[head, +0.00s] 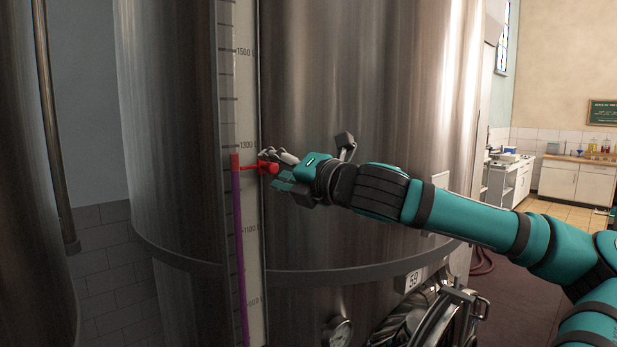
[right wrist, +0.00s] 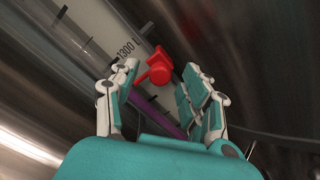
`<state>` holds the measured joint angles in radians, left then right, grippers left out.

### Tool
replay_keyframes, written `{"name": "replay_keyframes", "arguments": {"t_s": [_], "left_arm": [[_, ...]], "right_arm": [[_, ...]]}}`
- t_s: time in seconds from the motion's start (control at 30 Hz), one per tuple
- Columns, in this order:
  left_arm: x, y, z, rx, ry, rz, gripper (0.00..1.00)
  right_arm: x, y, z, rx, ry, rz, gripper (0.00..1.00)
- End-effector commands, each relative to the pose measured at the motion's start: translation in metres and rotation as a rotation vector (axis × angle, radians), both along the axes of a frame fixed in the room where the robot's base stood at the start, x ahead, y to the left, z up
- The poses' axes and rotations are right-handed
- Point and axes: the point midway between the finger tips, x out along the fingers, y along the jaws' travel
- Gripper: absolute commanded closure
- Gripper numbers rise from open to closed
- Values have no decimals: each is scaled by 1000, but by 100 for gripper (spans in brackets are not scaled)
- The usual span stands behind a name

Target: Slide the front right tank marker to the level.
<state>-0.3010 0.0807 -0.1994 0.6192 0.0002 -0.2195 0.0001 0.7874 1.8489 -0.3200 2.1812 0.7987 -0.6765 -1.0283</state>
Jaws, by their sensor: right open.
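The tank (head: 370,90) is a tall steel cylinder with a white graduated scale (head: 247,70) running up its front. A purple column (head: 239,270) stands in the scale, its top a little below the 1300 L mark. The red marker (head: 268,168) has a pointer reaching left to the scale, close to the top of the column. My right gripper (head: 279,167) is at the marker. In the right wrist view the marker's red knob (right wrist: 160,70) shows between the tips of the open fingers (right wrist: 162,82). Contact cannot be told. My left gripper is not in view.
A dark band (head: 310,275) rings the tank below the marker. A gauge (head: 338,331) and a hatch with metal fittings (head: 440,315) sit lower down. Another tank (head: 30,180) and a pipe (head: 48,120) stand at the left. Lab counters (head: 575,180) are far off at the right.

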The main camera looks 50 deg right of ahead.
Motion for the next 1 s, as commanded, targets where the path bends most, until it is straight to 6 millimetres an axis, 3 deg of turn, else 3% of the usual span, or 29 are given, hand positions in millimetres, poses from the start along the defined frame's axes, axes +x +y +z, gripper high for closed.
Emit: {"name": "replay_keyframes", "arguments": {"t_s": [0.3,0.5,1.0], "left_arm": [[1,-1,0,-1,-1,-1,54],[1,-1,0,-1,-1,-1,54],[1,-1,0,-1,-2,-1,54]], "right_arm": [[-61,4,0,-1,0,-7,53],[-87,7,-1,2,2,-6,53],[-97,9,-2,6,2,-3,53]]}}
